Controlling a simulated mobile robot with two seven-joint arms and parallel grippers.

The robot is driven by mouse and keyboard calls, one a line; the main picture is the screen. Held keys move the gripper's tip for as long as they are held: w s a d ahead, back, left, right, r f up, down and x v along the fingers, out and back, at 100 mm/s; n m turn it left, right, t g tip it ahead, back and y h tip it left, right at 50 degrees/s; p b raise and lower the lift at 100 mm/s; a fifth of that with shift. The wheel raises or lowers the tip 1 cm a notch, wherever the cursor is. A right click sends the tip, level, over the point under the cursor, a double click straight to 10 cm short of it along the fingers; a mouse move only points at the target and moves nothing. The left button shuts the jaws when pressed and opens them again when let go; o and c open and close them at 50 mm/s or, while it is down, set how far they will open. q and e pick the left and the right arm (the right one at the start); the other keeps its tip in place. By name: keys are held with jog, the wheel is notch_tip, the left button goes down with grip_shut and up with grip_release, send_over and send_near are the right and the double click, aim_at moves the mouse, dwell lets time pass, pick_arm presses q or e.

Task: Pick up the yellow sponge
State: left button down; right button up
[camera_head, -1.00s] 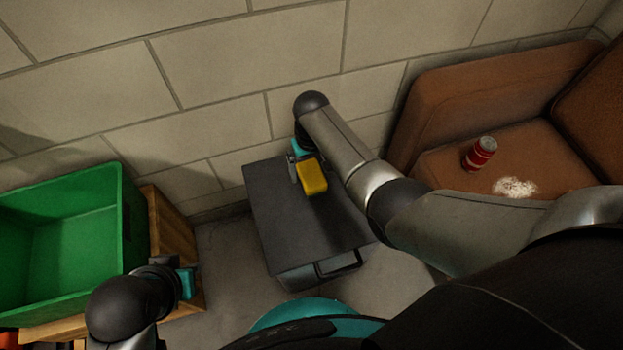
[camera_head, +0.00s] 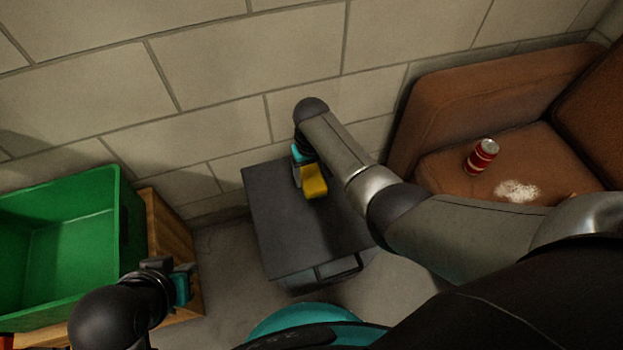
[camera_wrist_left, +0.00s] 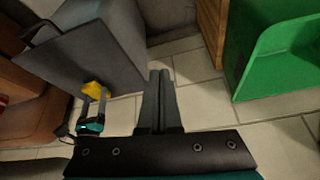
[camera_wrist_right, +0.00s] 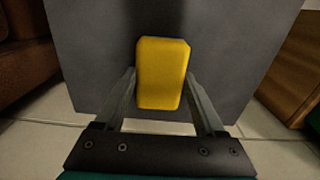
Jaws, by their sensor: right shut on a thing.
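The yellow sponge (camera_head: 315,182) is a small block over the dark grey top of a small cabinet (camera_head: 290,235). My right gripper (camera_head: 305,172) is shut on the sponge. In the right wrist view the sponge (camera_wrist_right: 161,73) sits between the two fingers, with the grey top behind it. I cannot tell if it touches the top. The left wrist view also shows the sponge (camera_wrist_left: 96,90) at the right gripper's fingertips. My left gripper (camera_head: 183,283) is empty near the green bin; its fingers (camera_wrist_left: 161,75) look closed together in the left wrist view.
A green bin (camera_head: 121,215) stands on a wooden crate (camera_head: 170,240) at the left. A brown sofa (camera_head: 450,110) at the right holds a red can (camera_head: 481,157) and a white powdery patch (camera_head: 517,190). A block wall (camera_head: 230,60) closes off the back.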

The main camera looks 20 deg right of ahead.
aim_at(312, 177)
jog(key=c, duration=0.4)
jog(key=shift+c, duration=0.2)
jog(key=shift+r, duration=0.1)
